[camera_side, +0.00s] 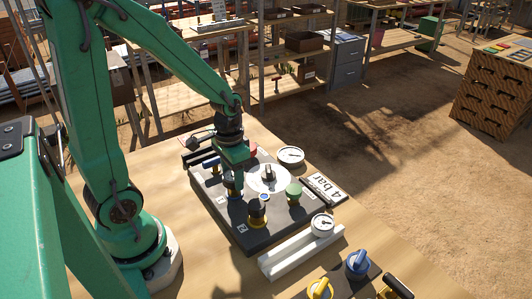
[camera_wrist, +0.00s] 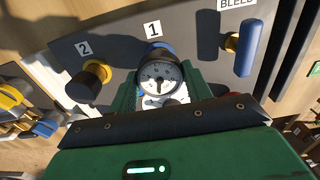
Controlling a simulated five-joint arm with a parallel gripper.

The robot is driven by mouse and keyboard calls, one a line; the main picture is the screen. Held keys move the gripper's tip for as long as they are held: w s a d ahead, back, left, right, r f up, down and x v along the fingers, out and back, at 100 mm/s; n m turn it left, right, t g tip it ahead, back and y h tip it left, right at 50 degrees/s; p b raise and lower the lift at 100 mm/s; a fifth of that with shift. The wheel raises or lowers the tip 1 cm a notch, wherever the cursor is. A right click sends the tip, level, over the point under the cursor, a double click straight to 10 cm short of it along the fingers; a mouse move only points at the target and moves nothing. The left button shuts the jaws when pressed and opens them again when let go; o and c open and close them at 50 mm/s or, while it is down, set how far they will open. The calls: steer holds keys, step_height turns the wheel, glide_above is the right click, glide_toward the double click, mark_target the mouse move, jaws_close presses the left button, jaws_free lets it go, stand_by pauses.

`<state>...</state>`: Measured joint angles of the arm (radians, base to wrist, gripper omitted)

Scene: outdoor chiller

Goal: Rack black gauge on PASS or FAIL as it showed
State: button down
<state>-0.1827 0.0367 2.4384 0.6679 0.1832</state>
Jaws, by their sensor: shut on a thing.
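A round gauge (camera_wrist: 160,80) with a white face and a dark rim sits between my jaws in the wrist view, at the panel position labelled 1. My gripper (camera_side: 232,186) is shut on it, low over the left part of the dark panel (camera_side: 262,238). The side view mostly hides this gauge behind my gripper. I cannot read its scale. A second white-faced gauge (camera_side: 322,224) rests on the white rack (camera_side: 290,256). A third gauge (camera_side: 291,156) is at the panel's far right. No PASS or FAIL label is legible.
The panel carries a white disc with a knob (camera_side: 268,173), a green knob (camera_side: 294,192), a black-and-yellow fitting (camera_wrist: 91,77) at position 2 and a blue BLEED lever (camera_wrist: 250,48). A "4 bar" card (camera_side: 327,189) lies to the right. Blue and yellow valves stand at front right.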

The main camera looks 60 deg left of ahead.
steer(key=shift+r, duration=0.75)
stand_by(0.5)
steer(key=shift+r, duration=2.55)
steer(key=c, duration=1.2)
jaws_free()
jaws_close()
